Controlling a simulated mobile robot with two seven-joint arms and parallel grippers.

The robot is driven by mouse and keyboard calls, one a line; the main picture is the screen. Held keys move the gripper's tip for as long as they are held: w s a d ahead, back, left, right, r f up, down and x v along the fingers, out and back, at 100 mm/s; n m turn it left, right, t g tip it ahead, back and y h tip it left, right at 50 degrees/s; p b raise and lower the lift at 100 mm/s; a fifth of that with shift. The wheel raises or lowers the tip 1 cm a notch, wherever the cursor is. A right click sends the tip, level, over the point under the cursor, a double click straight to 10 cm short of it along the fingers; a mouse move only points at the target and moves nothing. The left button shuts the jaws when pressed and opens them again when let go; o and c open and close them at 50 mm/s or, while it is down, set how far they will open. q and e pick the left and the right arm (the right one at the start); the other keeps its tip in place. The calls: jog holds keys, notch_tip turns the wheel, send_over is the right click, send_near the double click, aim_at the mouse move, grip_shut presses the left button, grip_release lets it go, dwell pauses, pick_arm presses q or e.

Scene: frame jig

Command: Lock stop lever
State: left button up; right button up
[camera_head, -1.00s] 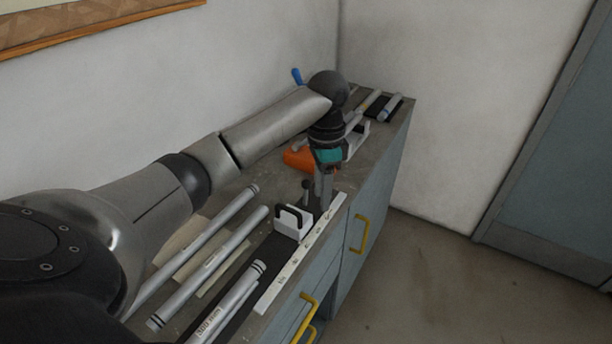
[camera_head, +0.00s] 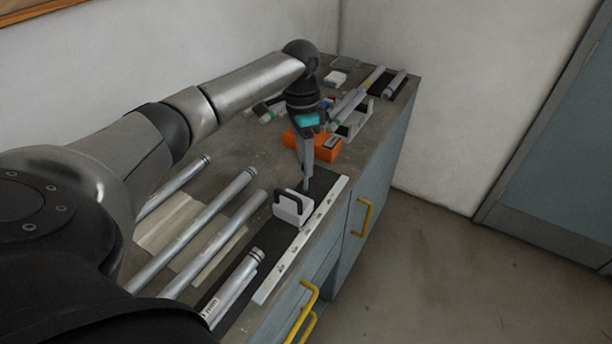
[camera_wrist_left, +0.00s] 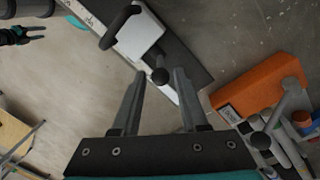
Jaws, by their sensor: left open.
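The stop (camera_head: 293,210) is a white block with a black loop handle on the dark strip of the jig, beside the white scale rail (camera_head: 310,232). In the left wrist view the stop (camera_wrist_left: 140,35) is at the top, with a dark round-ended lever (camera_wrist_left: 160,76) at its near end. My left gripper (camera_head: 306,184) points down just behind the stop. In the left wrist view its open fingers (camera_wrist_left: 160,78) stand either side of the lever's knob; contact cannot be told. A small dark and teal shape, seemingly my right gripper (camera_wrist_left: 32,33), shows at upper left; its jaw state is unclear.
Silver tubes (camera_head: 215,220) lie left of the jig, and a shorter tube (camera_head: 238,283) lies on its near end. An orange box (camera_head: 322,150) stands behind the gripper. A white bracket (camera_head: 355,120) and more tubes are farther back. Yellow handles (camera_head: 363,215) are on the cabinet front.

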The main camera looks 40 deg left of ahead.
aim_at(305, 181)
pick_arm(q)
jog(key=shift+s+d+f, duration=0.1)
jog(key=shift+d+f, duration=0.05)
jog(key=shift+f, duration=1)
jog(key=shift+d+f, duration=0.1)
jog(key=shift+f, duration=1)
grip_shut()
